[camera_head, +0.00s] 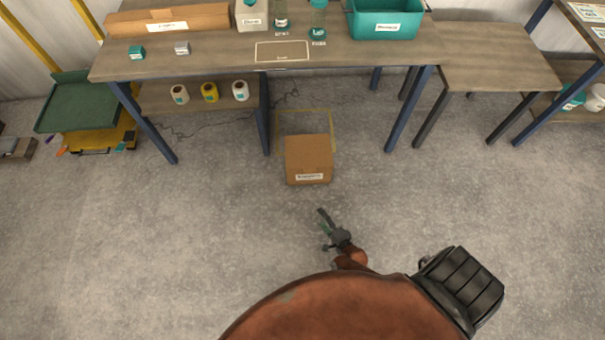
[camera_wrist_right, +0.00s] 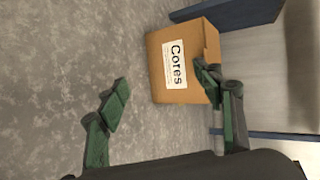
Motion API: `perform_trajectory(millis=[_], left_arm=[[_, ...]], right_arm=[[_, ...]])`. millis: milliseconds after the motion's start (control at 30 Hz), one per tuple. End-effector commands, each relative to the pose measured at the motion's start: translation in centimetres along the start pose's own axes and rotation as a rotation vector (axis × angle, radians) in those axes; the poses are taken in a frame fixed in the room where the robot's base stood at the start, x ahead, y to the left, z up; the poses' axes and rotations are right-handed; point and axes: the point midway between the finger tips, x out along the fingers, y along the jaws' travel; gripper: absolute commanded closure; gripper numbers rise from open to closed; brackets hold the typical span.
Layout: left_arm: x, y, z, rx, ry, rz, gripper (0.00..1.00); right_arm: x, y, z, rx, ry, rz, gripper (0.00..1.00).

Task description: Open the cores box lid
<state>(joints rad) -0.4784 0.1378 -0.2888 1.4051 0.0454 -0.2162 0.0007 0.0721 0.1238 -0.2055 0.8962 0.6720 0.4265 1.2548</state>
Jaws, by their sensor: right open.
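A brown cardboard box (camera_head: 308,155) stands on the floor in front of the workbench, with a white label on its near side. In the right wrist view the cores box (camera_wrist_right: 200,93) shows its label reading "Cores". Its lid cannot be made out clearly in either view. My right gripper (camera_head: 325,222) is in front of the box, on the near side in the head view, apart from it. In the right wrist view its green fingers (camera_wrist_right: 162,80) are spread wide, with nothing between them. One finger overlaps the box's edge in that picture; contact cannot be told. My left gripper is not in view.
The workbench (camera_head: 215,62) stands behind the box, with blue legs either side. A yellow outline (camera_head: 303,110) marks the floor behind the box. Several rolls (camera_head: 210,92) sit on the lower shelf. A teal bin (camera_head: 385,22) is on top. The floor around the box is clear.

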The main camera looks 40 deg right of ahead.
Motion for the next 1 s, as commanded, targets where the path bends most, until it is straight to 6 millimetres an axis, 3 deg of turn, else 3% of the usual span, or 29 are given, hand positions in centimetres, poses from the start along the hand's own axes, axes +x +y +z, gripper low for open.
perform_trajectory(millis=[33,200,300,500,700,1000], left_arm=[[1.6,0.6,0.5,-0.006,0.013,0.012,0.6],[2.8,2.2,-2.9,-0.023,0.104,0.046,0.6],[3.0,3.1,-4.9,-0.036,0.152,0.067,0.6],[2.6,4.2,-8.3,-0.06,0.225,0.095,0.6],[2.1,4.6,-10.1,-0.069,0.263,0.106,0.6],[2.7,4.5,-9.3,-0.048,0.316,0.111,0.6]], right_arm=[[2.7,0.8,-0.1,0.136,0.018,-0.056,0.39],[8.8,-2.7,-0.8,0.657,0.045,-0.295,0.39],[11.4,-3.9,-1.5,0.944,0.036,-0.426,0.39],[14.4,-5.1,-2.7,1.365,-0.006,-0.625,0.39],[15.4,-6.1,-3.3,1.534,-0.038,-0.711,0.39],[18.7,-8.0,-4.9,1.546,-0.042,-0.718,0.39]])
